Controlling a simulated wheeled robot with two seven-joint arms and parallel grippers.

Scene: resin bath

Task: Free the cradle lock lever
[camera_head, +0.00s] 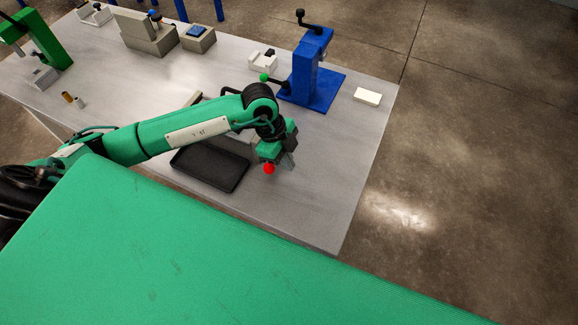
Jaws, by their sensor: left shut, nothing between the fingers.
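A blue stand (306,78) with a black crank on top is on the grey table, at its back right. A short dark lever with a green knob (264,77) sticks out from its left side. A small red ball (269,168) shows beside my left gripper (287,163); I cannot tell what it belongs to. I cannot tell which part is the cradle lock lever. My left gripper is shut and empty, pointing down in front of the blue stand, apart from the green knob. My right gripper is out of view.
A black tray (210,167) lies below my left forearm. A white block (367,97) is right of the stand, and a small white holder (262,62) is behind the green knob. Grey boxes (148,35) and a green press (40,38) stand farther left. The front right table is clear.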

